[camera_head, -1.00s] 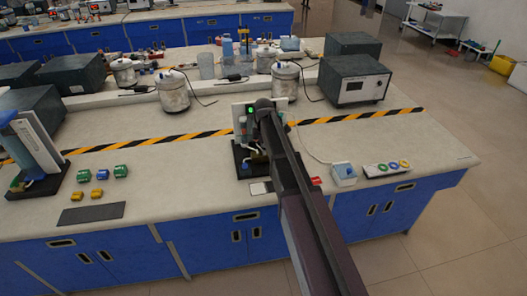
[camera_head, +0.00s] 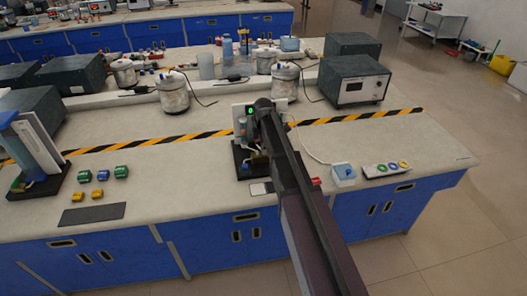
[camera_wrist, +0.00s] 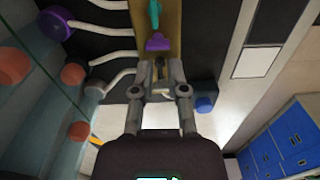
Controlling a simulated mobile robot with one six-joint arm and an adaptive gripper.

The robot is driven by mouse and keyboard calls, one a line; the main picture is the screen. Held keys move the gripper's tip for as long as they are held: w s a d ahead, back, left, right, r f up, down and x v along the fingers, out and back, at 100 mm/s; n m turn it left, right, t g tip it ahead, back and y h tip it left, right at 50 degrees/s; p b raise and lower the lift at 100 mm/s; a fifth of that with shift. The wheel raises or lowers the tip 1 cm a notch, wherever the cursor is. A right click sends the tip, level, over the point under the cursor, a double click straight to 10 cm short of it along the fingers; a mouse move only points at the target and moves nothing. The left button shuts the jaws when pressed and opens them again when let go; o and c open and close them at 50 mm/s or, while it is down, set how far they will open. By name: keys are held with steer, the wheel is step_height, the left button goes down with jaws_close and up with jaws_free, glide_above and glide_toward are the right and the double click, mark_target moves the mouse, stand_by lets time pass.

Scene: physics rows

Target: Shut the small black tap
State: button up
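In the wrist view, a brass-coloured strip (camera_wrist: 172,20) carries a teal tap (camera_wrist: 154,14) and a purple tap (camera_wrist: 157,43). A small dark piece, which looks like the small black tap (camera_wrist: 160,66), shows between my fingertips. My gripper (camera_wrist: 160,74) has its two fingers apart, one on each side of that dark piece. I cannot tell whether either finger touches it. In the head view, my arm covers most of the apparatus (camera_head: 241,160) on its black base, and the taps are too small or hidden to make out there.
White bent tubes (camera_wrist: 112,58) and a purple knob (camera_wrist: 55,22) lie left of the fingers in the wrist view. A blue knob (camera_wrist: 204,104) is to the right.

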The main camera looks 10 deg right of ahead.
jaws_close()
